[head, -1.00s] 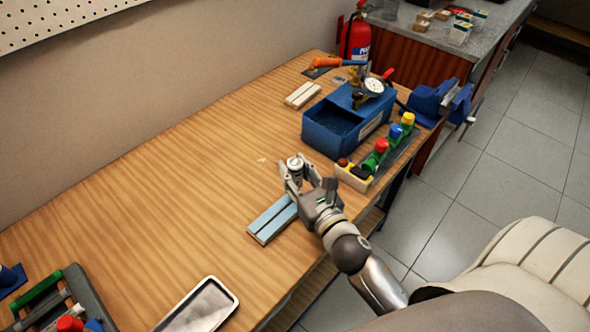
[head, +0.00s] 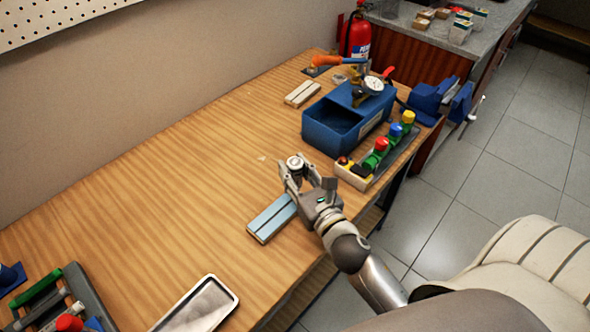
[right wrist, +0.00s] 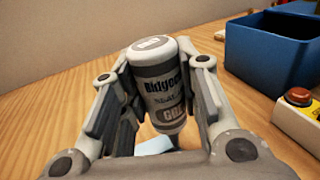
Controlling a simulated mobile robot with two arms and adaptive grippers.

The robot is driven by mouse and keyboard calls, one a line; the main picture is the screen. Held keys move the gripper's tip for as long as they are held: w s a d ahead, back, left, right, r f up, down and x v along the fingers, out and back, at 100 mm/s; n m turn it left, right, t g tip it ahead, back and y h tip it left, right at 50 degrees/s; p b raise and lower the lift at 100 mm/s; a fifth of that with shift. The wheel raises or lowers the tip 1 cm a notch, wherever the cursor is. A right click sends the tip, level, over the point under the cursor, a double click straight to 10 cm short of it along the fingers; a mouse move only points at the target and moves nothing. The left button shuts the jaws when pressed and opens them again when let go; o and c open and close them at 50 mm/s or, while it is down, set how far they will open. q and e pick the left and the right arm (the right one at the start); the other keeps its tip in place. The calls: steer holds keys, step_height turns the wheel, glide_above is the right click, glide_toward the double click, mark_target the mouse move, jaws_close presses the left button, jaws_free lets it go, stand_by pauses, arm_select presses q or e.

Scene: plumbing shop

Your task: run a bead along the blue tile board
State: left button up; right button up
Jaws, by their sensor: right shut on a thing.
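The blue tile board (head: 270,220) is a pale blue slab with a lengthwise groove, lying flat near the bench's front edge. My right gripper (head: 297,174) is shut on a grey and white sealant tube (head: 295,162) above the board's far end. In the right wrist view the printed tube (right wrist: 163,88) is between the two fingers, slightly tilted. A pale blue piece of the board (right wrist: 155,146) shows below it. The tube's lower end is hidden in the head view, so I cannot tell whether it touches the board. My left gripper is not in view.
A blue bin (head: 334,128) and a row of coloured-cap items (head: 377,158) stand to the right of the gripper. A white board (head: 302,94) lies farther back. A grey tray (head: 207,306) is at the front. The bench's left middle is clear.

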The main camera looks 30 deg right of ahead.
steer(key=shift+c, duration=0.9)
steer(key=shift+s+a, duration=0.1)
steer(key=shift+a, duration=0.1)
steer(key=shift+a, duration=0.1)
steer(key=shift+s+a, duration=0.2)
steer(key=shift+a, duration=0.3)
steer(key=shift+a, duration=0.1)
steer(key=shift+o, duration=0.5)
steer(key=shift+c, duration=0.5)
steer(key=shift+s+a, duration=0.1)
steer(key=shift+a, duration=0.1)
steer(key=shift+s+a, duration=0.2)
steer(key=shift+a, duration=0.3)
